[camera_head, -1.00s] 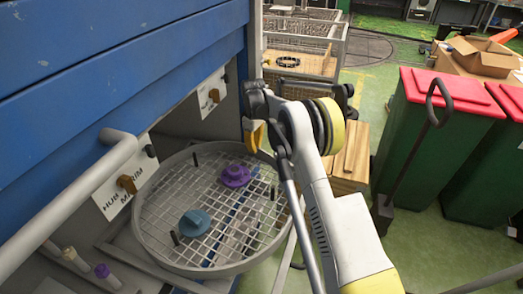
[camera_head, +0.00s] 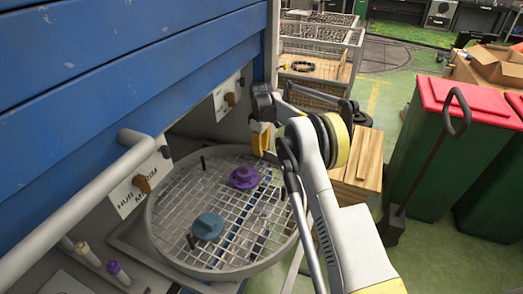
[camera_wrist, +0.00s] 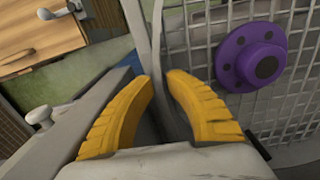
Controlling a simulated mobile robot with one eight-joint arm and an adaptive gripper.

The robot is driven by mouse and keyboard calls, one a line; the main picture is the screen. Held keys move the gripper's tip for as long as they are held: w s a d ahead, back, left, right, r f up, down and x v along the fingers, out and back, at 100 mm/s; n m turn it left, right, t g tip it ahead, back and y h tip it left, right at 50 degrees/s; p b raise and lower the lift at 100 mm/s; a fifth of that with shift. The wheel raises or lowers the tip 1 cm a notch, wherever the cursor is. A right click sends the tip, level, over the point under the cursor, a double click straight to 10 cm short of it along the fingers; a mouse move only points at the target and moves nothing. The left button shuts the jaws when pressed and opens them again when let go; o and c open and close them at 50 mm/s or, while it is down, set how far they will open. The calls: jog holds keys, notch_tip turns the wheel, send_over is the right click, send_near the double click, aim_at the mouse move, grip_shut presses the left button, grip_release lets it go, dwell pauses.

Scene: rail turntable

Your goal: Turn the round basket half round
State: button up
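The round basket (camera_head: 218,272) is a grey wire mesh disc with a raised rim, lying near level in front of the blue cabinet. A purple hub (camera_head: 243,178) and a blue-grey hub (camera_head: 208,227) sit on its mesh, with short dark pegs near the rim. My gripper (camera_head: 261,140) points down at the basket's far right edge. In the wrist view, its yellow fingers (camera_wrist: 160,80) stand either side of the grey rim (camera_wrist: 150,45), with a narrow gap at the tips. I cannot tell whether they press on the rim. The purple hub (camera_wrist: 249,57) is right of the fingers.
A grey rail (camera_head: 75,215) runs along the cabinet front at left. A sign (camera_head: 135,190) hangs behind the basket. Wooden boards (camera_head: 358,160) stand right of my arm, and green bins with red lids (camera_head: 462,98) stand farther right. Wire crates (camera_head: 318,42) are behind.

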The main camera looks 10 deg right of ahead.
jog(key=shift+o, duration=0.5)
notch_tip(320, 180, up, 8)
jog(key=shift+f, duration=0.25)
